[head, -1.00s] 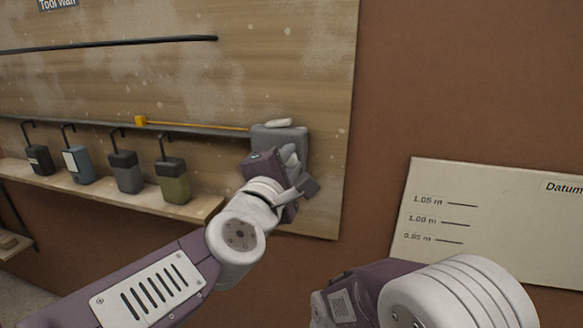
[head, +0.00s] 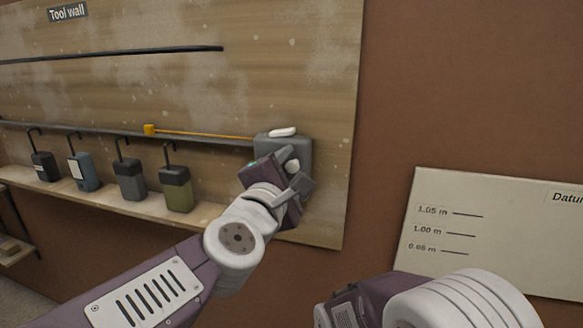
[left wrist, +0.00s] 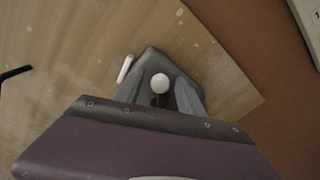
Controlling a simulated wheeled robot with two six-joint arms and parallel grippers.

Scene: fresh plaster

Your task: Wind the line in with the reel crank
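The grey reel (head: 298,147) is mounted low on the right part of the tool wall, with a white piece (head: 282,132) on its top. A pale round crank knob (head: 292,165) stands out from its front. My left gripper (head: 295,168) is at the reel, its grey fingers on either side of the knob. In the left wrist view the knob (left wrist: 160,83) sits between the fingers with a gap on each side; the reel (left wrist: 152,57) is behind it. My right gripper's fingers are out of frame.
Several hanging tools, among them an olive one (head: 177,195) and a blue one (head: 84,175), hang left of my left arm above a wooden ledge (head: 120,205). A pale marked board (head: 470,250) is on the brown wall at right, behind my right arm.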

